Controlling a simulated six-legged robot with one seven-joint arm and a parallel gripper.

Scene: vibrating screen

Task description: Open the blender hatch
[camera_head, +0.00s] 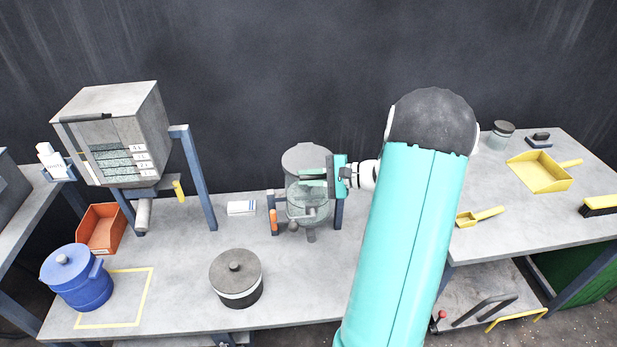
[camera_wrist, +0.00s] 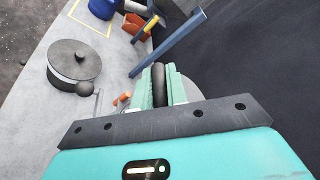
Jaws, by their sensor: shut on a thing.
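The blender (camera_head: 306,157) is a grey round-topped machine on a blue stand at the back of the middle table. My gripper (camera_head: 312,180) reaches it from the right, its pale green fingers in front of the blender's upper body. In the wrist view, my gripper (camera_wrist: 160,88) is shut on a dark upright bar, which looks like the hatch handle (camera_wrist: 158,86). Part of the blender's grey body shows behind the fingers. My fingers and wrist hide much of the hatch, so how far it stands open cannot be told.
A dark-lidded pot (camera_head: 236,276) stands in front of the blender, and a blue lidded bucket (camera_head: 78,279) is at the left. A grey screen box (camera_head: 112,130) stands on blue posts (camera_head: 194,178). An orange bin (camera_head: 101,229) sits below. Bare tabletop lies around the pot.

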